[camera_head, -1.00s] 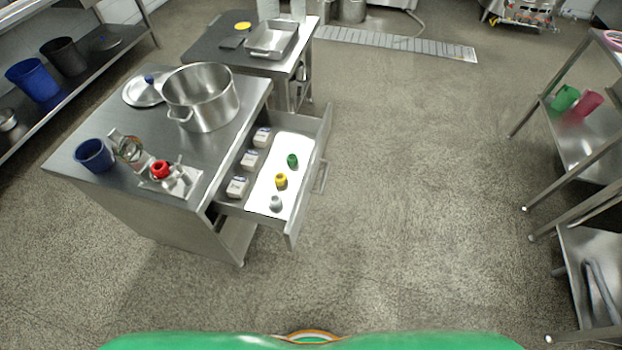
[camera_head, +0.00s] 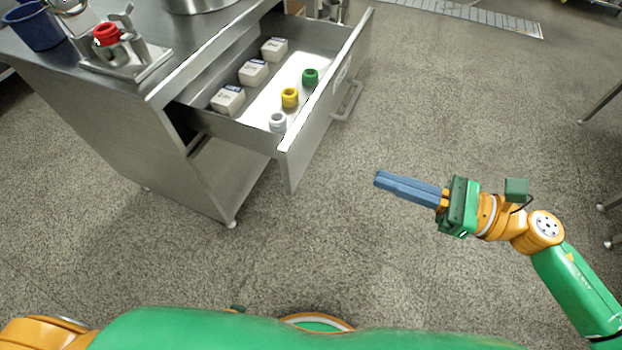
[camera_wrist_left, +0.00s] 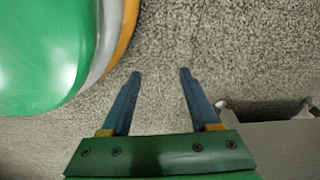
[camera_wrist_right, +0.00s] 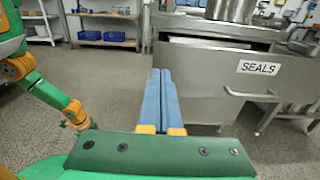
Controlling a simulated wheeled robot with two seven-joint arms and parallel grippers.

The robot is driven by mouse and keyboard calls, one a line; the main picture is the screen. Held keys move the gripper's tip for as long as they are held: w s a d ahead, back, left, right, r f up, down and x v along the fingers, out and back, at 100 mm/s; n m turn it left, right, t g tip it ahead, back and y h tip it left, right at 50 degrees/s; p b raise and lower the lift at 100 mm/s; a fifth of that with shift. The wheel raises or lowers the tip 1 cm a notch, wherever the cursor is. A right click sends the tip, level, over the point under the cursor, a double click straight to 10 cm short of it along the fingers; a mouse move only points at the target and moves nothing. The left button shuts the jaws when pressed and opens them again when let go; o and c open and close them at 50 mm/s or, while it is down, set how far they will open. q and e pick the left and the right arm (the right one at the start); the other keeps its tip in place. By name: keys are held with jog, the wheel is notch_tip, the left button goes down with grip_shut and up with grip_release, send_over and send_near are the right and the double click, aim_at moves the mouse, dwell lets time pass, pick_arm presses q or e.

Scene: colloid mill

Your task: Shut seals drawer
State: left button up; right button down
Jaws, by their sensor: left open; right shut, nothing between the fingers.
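The seals drawer (camera_head: 318,112) is pulled out from the steel cabinet in the head view.
The cabinet top (camera_head: 140,50) bears a blue cup (camera_head: 35,27), a red-topped fixture (camera_head: 108,36) and a pot (camera_head: 195,3). Floor between the drawer front and my right gripper is clear. Table legs (camera_head: 602,100) stand at the far right.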

aim_at(290, 148)
jog(key=p+x, duration=0.1)
jog(key=x, duration=0.5)
jog(key=p+x, duration=0.2)
jog(key=x, duration=0.5)
jog(key=shift+a+r, duration=0.2)
jog(key=shift+r, duration=0.05)
jog(key=shift+a+f, duration=0.1)
jog(key=shift+a, duration=0.2)
pick_arm(q)
jog(key=s+a, duration=0.1)
jog(key=s+a+r, duration=0.1)
jog(key=shift+s+a+r, duration=0.1)
jog(key=shift+s, duration=0.2)
